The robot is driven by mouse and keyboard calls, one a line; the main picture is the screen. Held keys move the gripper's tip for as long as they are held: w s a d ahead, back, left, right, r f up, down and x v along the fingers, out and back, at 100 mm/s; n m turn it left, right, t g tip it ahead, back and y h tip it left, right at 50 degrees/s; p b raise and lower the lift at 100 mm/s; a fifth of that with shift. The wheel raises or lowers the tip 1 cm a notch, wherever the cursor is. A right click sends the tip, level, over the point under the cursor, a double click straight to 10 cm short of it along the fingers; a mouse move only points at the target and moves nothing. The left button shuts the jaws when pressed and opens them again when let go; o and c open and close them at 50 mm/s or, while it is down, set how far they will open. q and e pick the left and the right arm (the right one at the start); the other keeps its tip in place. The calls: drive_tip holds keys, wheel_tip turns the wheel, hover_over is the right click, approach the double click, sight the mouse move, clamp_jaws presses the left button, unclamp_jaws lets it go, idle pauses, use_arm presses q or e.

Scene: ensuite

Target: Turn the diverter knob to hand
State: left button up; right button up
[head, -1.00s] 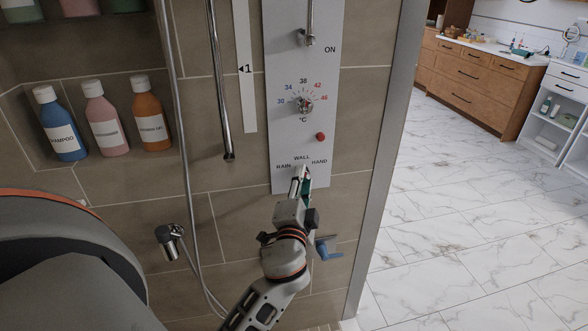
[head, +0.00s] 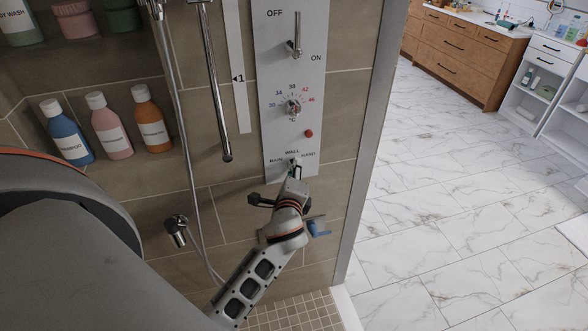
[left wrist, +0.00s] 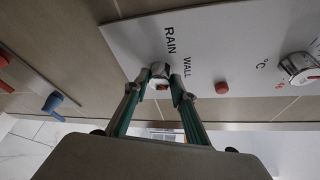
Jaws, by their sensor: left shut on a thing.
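The diverter knob is a small chrome knob (left wrist: 159,72) at the bottom of the white shower panel (head: 276,62), among the labels RAIN, WALL and HAND. My left gripper (head: 294,166) is at the knob in the head view, where its body hides most of it. In the left wrist view the fingertips of my left gripper (left wrist: 159,88) are closed in on the knob from both sides. A small red mark shows on the knob between them. I cannot tell which label the knob points to. The HAND label is hidden in the left wrist view. My right gripper is not in view.
Above the diverter are a red button (head: 309,133), a temperature dial (head: 293,108) and an ON/OFF lever (head: 295,47). A hose and chrome bar (head: 213,90) hang left of the panel. A blue-handled item (head: 318,229) is close behind my left arm. Bottles (head: 110,127) stand in the niche.

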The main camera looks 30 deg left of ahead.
use_arm(q)
drive_tip(key=shift+f+m, duration=0.1)
drive_tip(key=shift+m, duration=0.2)
idle(0.4)
drive_tip(key=o, duration=1.1)
drive_tip(key=shift+d, duration=0.1)
drive_tip(key=v, duration=1.2)
drive_tip(key=shift+r, duration=0.25)
